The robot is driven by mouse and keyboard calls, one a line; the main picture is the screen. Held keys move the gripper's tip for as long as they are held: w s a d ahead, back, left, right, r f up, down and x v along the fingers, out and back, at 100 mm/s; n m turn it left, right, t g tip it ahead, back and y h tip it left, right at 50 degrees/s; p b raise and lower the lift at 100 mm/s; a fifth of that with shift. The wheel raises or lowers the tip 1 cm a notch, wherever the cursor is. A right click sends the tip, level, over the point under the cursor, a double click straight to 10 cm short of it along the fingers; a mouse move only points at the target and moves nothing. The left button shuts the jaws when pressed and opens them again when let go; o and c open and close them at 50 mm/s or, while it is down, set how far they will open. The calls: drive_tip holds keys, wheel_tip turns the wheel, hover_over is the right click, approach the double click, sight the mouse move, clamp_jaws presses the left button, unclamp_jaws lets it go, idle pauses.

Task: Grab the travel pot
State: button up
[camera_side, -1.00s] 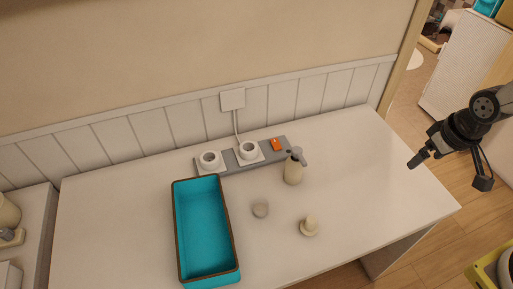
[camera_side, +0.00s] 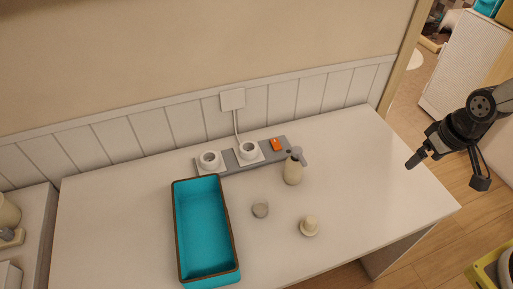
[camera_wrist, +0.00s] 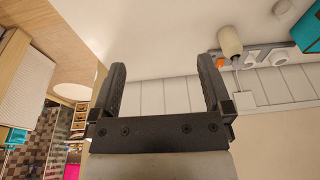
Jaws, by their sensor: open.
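Three small vessels stand on the white table, and I cannot tell for sure which is the travel pot. One is a small round greyish pot (camera_side: 260,210) right of the teal tray. One is a small cream piece with a wide base and a raised top (camera_side: 309,226). One is an upright cream bottle with a grey top (camera_side: 293,170), which also shows in the wrist view (camera_wrist: 230,42). My gripper (camera_side: 413,162) is open and empty above the table's right end, well apart from all three. Its two spread fingers (camera_wrist: 163,64) show in the wrist view with nothing between them.
A teal tray with a brown rim (camera_side: 232,238) lies left of the vessels. A grey power strip (camera_side: 227,165) with white plugs and an orange switch (camera_side: 277,144) runs along the wall behind. The table's right part (camera_side: 375,185) is clear.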

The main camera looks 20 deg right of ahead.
drive_tip(key=w+a+f+m+g+y, duration=0.1)
drive_tip(key=w+a+f+m+y, duration=0.3)
drive_tip(key=a+f+m+y, duration=0.55)
drive_tip(key=w+a+f+m+g+y, duration=0.15)
drive_tip(key=w+a+f+m, duration=0.45)
drive_tip(key=a, duration=0.8)
drive_tip(key=m+t+y, duration=0.2)
drive_tip(key=m+t, duration=0.1)
drive_tip(key=m, duration=0.2)
approach(259, 206)
drive_tip(key=s+a+r, duration=0.2)
drive_tip(key=shift+a+r, duration=0.25)
drive_tip(key=shift+a, duration=0.05)
drive_tip(key=shift+w+a+f+m+t, duration=0.1)
drive_tip(key=shift+w+f+m+t, duration=0.35)
drive_tip(key=shift+t, duration=0.1)
drive_tip(key=shift+x, duration=3.85)
drive_tip(key=shift+s+f, duration=0.15)
drive_tip(key=shift+f, duration=0.05)
drive_tip(key=c, duration=1.3)
